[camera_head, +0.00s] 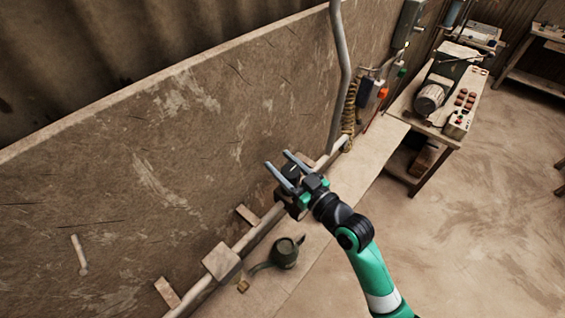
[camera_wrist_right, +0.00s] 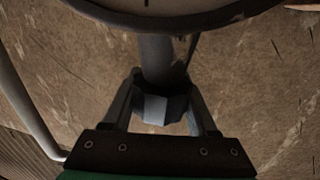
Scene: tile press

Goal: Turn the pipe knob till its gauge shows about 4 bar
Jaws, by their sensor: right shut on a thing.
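My right gripper (camera_head: 279,160) reaches to the pipe along the wall. In the right wrist view its two fingers (camera_wrist_right: 160,118) are shut on a dark knob (camera_wrist_right: 155,106) with a paler grey face. Above the knob, the round pressure gauge (camera_wrist_right: 172,20) shows only its lower rim and a strip of its dial. Its needle and reading cannot be made out. In the head view a dark round part (camera_head: 290,171) shows between the fingers, and the rest of the knob and gauge is hidden by my gripper. My left gripper is in neither view.
The pipe (camera_head: 250,239) runs low along the brown wall panel (camera_head: 150,165), with wooden blocks (camera_head: 221,262) on it. A machine table (camera_head: 412,118) stands further back right.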

